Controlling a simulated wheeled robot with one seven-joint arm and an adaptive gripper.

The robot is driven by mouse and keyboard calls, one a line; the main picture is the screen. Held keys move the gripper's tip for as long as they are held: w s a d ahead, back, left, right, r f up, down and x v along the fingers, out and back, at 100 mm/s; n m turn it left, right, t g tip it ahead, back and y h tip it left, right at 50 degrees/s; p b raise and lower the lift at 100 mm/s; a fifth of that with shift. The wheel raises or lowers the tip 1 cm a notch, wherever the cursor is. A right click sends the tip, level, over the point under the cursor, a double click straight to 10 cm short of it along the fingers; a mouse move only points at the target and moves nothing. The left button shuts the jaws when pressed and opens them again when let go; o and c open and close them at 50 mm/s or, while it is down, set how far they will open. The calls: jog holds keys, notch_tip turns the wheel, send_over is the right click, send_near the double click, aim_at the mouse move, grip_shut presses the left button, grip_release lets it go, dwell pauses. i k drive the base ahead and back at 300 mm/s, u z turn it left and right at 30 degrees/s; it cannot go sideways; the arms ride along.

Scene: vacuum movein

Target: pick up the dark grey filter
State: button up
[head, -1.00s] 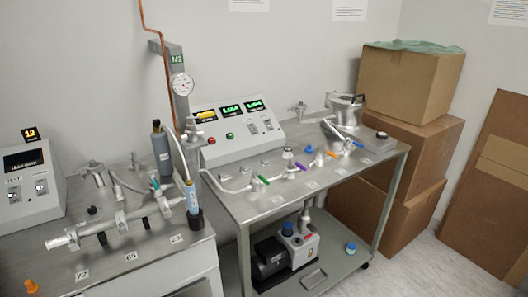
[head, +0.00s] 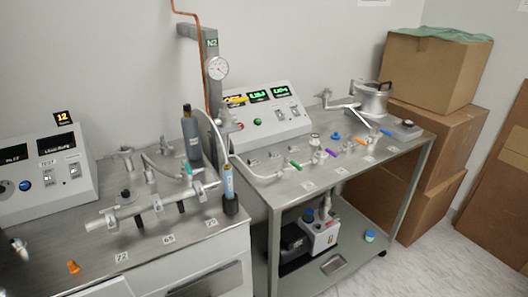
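I cannot make out a part that is clearly the dark grey filter. A grey upright cylinder with a dark top (head: 193,140) stands at the back of the left bench. A dark cup (head: 230,205) stands at that bench's right front corner, with a light blue tube (head: 228,181) upright in it. Either is too small to identify surely. My gripper is not in view.
The left bench (head: 150,270) carries a silver manifold (head: 130,213) and an orange cone (head: 73,267). The right cart (head: 275,198) holds a control box (head: 268,123), coloured valves and a metal chamber (head: 371,99). A pump (head: 320,233) sits below. Boxes (head: 435,70) stack at right.

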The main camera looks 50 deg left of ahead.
aim_at(309, 212)
jog(key=u, duration=0.75)
jog(key=i, duration=1.65)
